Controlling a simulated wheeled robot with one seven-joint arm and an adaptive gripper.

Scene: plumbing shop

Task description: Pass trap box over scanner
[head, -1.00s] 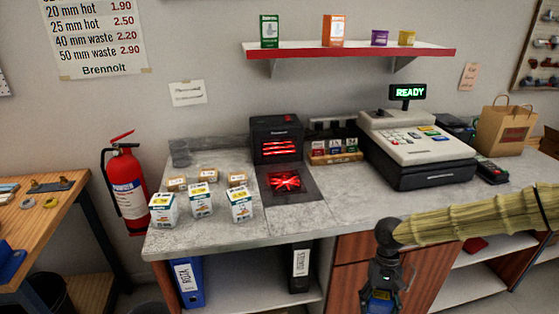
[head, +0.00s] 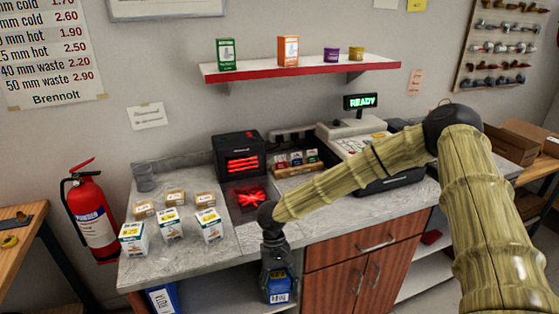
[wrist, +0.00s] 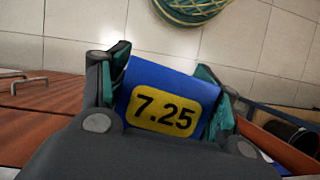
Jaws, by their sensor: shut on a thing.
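My gripper (head: 279,288) is shut on a blue box with a yellow label, the trap box (head: 278,287). In the wrist view the box (wrist: 165,100) sits between the two fingers and its label reads 7.25. I hold it in front of the counter, below the top's front edge. The scanner is a black unit (head: 238,154) with red glowing lines, plus a glass plate (head: 247,196) with a red glow set in the counter. The gripper is apart from the scanner, nearer to me. The till display (head: 361,101) reads READY.
White boxes (head: 170,226) and small brown boxes (head: 175,197) stand on the counter's left part. A rack of small cards (head: 296,161) and the cash register (head: 362,145) stand right of the scanner. The counter strip before the glass (head: 262,236) is clear.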

